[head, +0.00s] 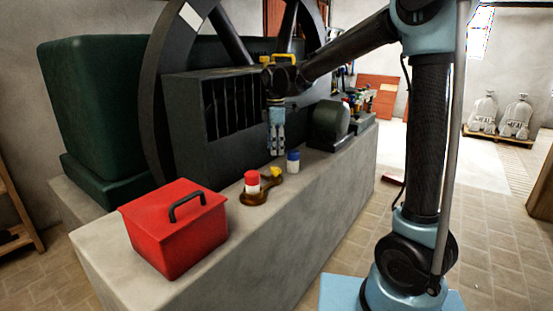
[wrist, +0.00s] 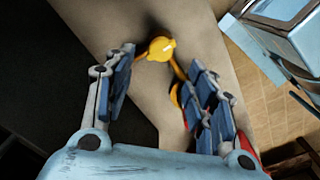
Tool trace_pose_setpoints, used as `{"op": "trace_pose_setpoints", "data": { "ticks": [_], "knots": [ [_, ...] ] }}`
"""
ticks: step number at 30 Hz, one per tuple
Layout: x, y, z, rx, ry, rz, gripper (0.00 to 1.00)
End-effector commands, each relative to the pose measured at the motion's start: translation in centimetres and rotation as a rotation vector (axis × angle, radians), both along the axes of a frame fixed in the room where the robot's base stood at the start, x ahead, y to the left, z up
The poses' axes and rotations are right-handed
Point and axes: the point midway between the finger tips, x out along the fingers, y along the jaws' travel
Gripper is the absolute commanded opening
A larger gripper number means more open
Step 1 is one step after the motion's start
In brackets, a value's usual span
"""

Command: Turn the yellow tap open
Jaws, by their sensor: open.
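My gripper (head: 276,152) points down just above the tap. Its blue-padded fingers (wrist: 165,65) are spread with nothing held between them. I cannot tell whether a fingertip touches the tap.
A red toolbox (head: 178,228) sits on the plinth (head: 290,225) further left. The dark machine (head: 225,100) rises behind. The plinth's front edge is clear.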

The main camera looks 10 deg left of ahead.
Motion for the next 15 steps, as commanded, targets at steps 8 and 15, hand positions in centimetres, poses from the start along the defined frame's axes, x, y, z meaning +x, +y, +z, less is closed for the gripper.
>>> {"op": "trace_pose_setpoints", "data": {
  "ticks": [8, 15],
  "knots": [
    [0.0, 0.0, 2.9, 0.000, 0.000, 0.000, 0.51],
    [0.0, 0.0, 3.2, 0.000, 0.000, 0.000, 0.51]
  ]
}}
